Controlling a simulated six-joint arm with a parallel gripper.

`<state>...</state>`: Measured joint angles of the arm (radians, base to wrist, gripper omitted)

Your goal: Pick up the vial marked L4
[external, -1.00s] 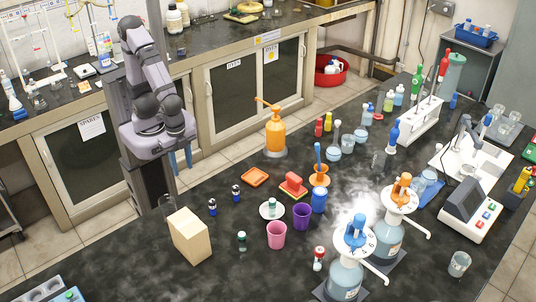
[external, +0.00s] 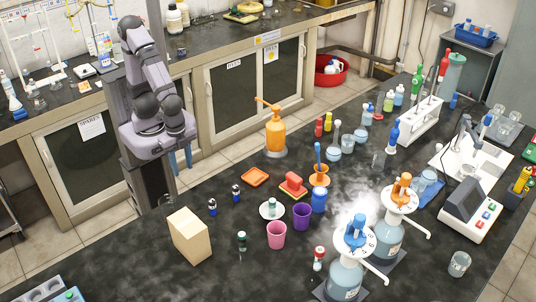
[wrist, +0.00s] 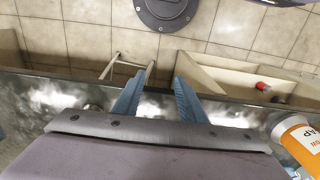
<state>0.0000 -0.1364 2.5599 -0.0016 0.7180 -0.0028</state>
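Small capped vials stand on the dark bench in the external view. Two have blue on them, a left one (external: 212,207) and a right one (external: 236,193). A green-capped one (external: 242,238) stands nearer the front, and a red-capped one (external: 319,257) stands farther right. Another small vial (external: 271,204) is on a white dish. The markings are too small to read, so I cannot tell which is L4. My gripper (wrist: 159,92) is open and empty, its two blue fingers apart in the wrist view.
A beige block (external: 189,236) stands left of the vials. A pink cup (external: 276,236), a purple cup (external: 302,217) and an orange tray (external: 255,177) are close by. An orange pump bottle (external: 276,133) stands behind; large dispensers (external: 346,274) crowd the front right.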

